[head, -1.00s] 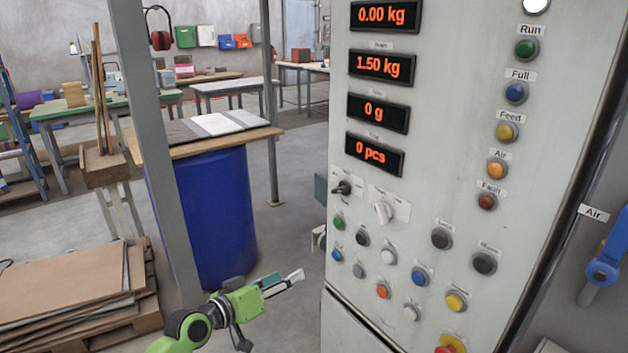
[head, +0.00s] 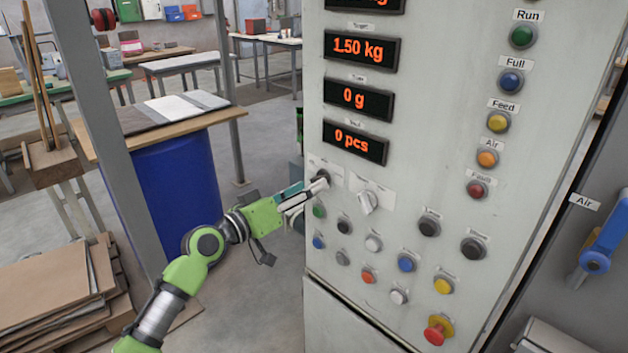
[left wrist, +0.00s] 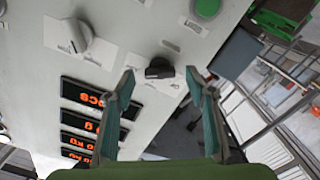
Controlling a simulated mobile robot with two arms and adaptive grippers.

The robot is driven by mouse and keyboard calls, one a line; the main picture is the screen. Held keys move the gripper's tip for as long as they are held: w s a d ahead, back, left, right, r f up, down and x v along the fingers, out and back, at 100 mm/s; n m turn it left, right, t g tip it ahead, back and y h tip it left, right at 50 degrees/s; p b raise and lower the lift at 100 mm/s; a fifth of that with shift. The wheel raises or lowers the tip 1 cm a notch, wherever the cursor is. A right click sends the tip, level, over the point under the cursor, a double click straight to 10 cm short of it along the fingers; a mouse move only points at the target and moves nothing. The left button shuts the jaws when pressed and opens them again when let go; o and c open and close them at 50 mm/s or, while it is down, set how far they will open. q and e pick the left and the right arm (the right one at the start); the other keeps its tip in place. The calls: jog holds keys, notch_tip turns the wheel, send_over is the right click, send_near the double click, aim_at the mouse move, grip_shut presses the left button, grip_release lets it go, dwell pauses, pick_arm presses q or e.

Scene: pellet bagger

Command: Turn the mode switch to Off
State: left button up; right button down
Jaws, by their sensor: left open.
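The control panel (head: 440,140) carries two rotary switches below the red displays, a black one (head: 322,176) at the left and a white one (head: 368,201) to its right. Their labels are too small to read, so I cannot tell by name which is the mode switch. My left gripper (head: 316,186) is open at the black switch, partly covering it. In the left wrist view the black switch (left wrist: 160,68) shows between the two spread fingertips; contact cannot be told. The white switch (left wrist: 74,37) lies outside the fingers there. My right gripper is not in view.
Several push buttons sit below the switches, including a green one (head: 319,211) close under my gripper. A red emergency button (head: 437,330) is lower right. A blue barrel (head: 185,190) and a grey post (head: 95,110) stand left of the panel.

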pick_arm(q)
jog(key=x, duration=0.2)
jog(key=shift+w+d, duration=0.3)
jog(key=c, duration=1.1)
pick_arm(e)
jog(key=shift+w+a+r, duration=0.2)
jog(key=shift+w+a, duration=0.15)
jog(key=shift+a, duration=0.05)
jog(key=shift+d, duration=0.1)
